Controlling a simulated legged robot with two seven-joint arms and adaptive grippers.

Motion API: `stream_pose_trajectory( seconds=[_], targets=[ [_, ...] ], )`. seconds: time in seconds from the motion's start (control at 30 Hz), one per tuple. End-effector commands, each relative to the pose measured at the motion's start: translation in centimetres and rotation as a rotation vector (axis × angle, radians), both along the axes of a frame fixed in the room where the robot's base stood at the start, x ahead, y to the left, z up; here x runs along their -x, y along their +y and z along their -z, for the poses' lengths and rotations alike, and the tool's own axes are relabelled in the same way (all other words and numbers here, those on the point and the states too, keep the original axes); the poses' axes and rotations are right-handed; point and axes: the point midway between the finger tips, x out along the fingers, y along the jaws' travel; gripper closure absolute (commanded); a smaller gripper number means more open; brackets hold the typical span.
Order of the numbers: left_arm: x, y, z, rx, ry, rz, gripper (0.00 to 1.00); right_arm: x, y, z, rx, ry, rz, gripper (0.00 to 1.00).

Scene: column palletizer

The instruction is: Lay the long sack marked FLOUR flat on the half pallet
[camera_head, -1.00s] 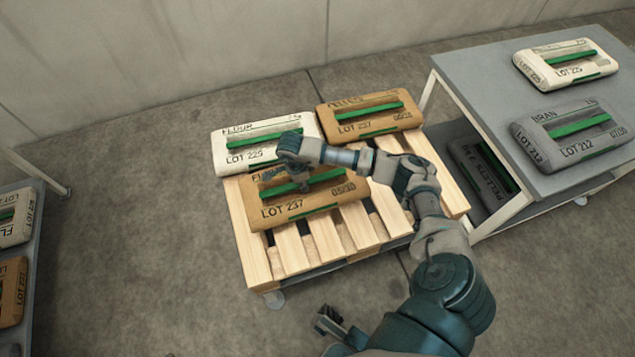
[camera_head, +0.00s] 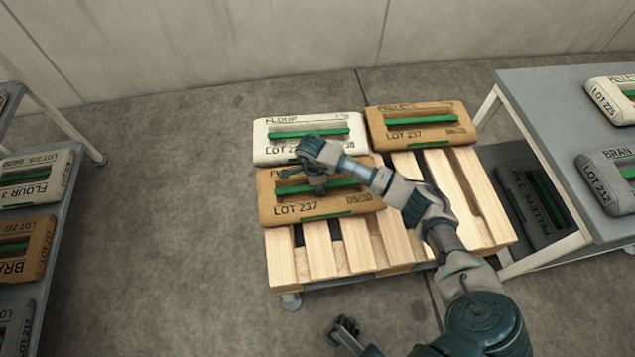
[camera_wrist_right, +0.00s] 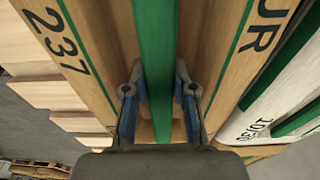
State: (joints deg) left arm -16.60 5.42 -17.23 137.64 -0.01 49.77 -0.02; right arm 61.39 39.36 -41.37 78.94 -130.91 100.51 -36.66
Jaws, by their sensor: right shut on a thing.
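The long brown flour sack (camera_head: 345,203), marked LOT 237, lies flat on the half pallet (camera_head: 320,255), at its left side. My right gripper (camera_head: 308,182) is over the sack and shut on its green strip. In the right wrist view the gripper's fingers (camera_wrist_right: 160,95) stand on both sides of the green strip (camera_wrist_right: 155,60), and the letters "UR" show on the brown sack (camera_wrist_right: 205,45). The arm hides part of the sack's name in the head view. My left gripper (camera_head: 345,330) is low at the bottom edge, away from the pallet; its jaws are too small to read.
A white flour sack (camera_head: 280,137) lies behind the brown one, and a brown pellets sack (camera_head: 415,125) lies back right. The pallet's front and right slats are bare. A grey table (camera_head: 545,100) with sacks stands right; a rack (camera_head: 60,195) with sacks stands left.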

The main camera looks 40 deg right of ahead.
Motion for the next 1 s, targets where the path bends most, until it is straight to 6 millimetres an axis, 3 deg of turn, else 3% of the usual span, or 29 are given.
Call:
stream_pose_trajectory(
  seconds=[0.1,0.13,0.2,0.23,0.57,0.77,1.0],
  targets=[
    [0.1,0.0,-0.2,0.0,0.0,0.0,1.0,-0.1,-0.1,-0.3,0.0,-0.006,0.0,1.0],
    [0.1,0.0,-0.1,0.0,0.0,0.0,1.0,0.1,-0.1,0.0,0.0,0.001,0.0,0.7],
    [0.1,0.0,-0.1,0.0,0.001,0.001,1.0,0.1,-0.1,0.0,0.0,0.001,0.0,0.52],
    [0.1,0.0,-0.1,0.0,0.001,0.001,1.0,0.1,-0.1,0.0,0.0,0.001,0.0,0.5],
    [0.2,0.0,-0.4,0.001,-0.003,0.001,1.0,0.0,0.0,-0.3,0.001,0.002,-0.001,0.5],
    [1.0,0.2,-1.4,0.002,-0.001,-0.001,1.0,-0.3,0.3,-3.8,0.002,-0.006,0.0,0.5],
    [-2.2,-0.8,0.0,-0.087,0.255,0.009,1.0,-0.7,0.8,-8.9,0.002,-0.005,-0.001,0.5]
  ],
)
